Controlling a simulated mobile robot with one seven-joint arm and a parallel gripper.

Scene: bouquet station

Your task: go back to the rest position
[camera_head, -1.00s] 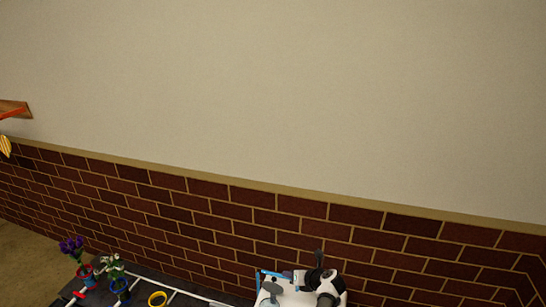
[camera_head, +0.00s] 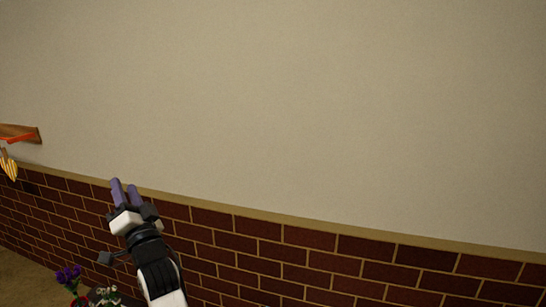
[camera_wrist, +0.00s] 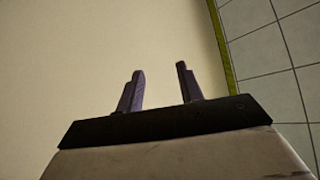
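My gripper (camera_head: 125,192) is raised in front of the brick wall in the head view, at left of centre, with its fingers pointing up. In the wrist view my gripper (camera_wrist: 160,75) shows its two purple fingers apart, with nothing between them. Behind them are a plain pale surface and a tiled one.
Purple flowers (camera_head: 68,274) and a white flower (camera_head: 107,294) show at the bottom left of the head view, below my gripper. A wooden shelf (camera_head: 30,134) with a striped heart (camera_head: 9,166) hanging under it is on the wall at far left. The upper wall is bare.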

